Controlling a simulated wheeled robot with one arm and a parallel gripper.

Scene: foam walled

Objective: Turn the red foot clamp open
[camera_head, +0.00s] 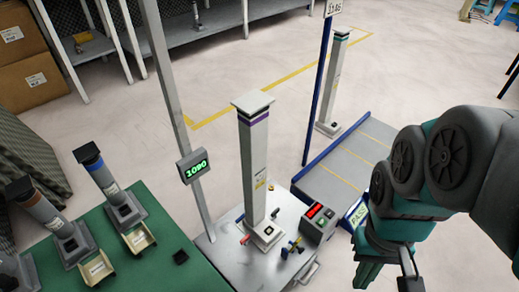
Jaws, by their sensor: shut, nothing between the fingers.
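The red foot clamp (245,240) is a small red handle at the left foot of the white column (253,165), on the grey metal plate (235,262). The column stands upright with a black and purple band under its cap. Too small to tell how far the clamp is turned. My gripper (408,282) is at the lower right, partly cut off by the bottom edge. It is shut and empty, well to the right of the clamp and apart from it.
A pole carries a green-lit display (193,166) at left. The green table (150,215) holds several tilted columns. A blue-edged grey bench (345,160) lies at right.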

